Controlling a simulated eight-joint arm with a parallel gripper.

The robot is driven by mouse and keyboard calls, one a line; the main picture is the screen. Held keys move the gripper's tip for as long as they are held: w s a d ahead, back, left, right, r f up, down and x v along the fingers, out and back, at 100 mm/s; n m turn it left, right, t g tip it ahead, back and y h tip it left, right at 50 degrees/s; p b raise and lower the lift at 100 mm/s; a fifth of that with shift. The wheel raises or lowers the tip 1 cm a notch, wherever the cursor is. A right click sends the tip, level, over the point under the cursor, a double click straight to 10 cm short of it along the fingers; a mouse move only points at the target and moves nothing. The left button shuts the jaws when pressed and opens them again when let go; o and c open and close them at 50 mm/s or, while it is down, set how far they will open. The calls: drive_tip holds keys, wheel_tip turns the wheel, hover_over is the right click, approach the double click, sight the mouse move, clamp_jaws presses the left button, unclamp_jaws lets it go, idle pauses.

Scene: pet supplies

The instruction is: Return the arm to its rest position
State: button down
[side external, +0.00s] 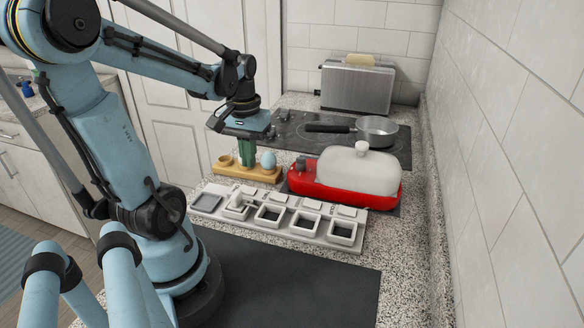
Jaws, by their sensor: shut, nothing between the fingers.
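My gripper (247,160) points straight down, its green fingers shut and empty. Its tips are over or just behind a yellow wooden holder (248,174); I cannot tell whether they touch it. A pale blue egg-shaped item (268,161) sits at the holder's right end, just right of my fingers. The middle of the holder is partly hidden by my fingers. My arm reaches out over the counter from the left.
A grey-white tray (282,216) with several square compartments lies in front of the holder. A red base with a white lidded dish (358,173) stands to the right. Behind are a pan (377,129) on a cooktop and a toaster (356,87). A dark mat (320,285) is clear. A tiled wall bounds the right.

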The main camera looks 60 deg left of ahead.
drive_tip(key=w+d+r+m+t, duration=0.1)
drive_tip(key=w+d+m+t, duration=0.2)
drive_tip(key=d, duration=0.6)
drive_tip(key=w+d+r+m+t, duration=0.2)
drive_tip(key=w+d+m+t, duration=0.2)
drive_tip(key=d, duration=0.5)
drive_tip(key=shift+w+r+m, duration=0.2)
drive_tip(key=shift+w+m, duration=0.25)
drive_tip(key=shift+m, duration=0.55)
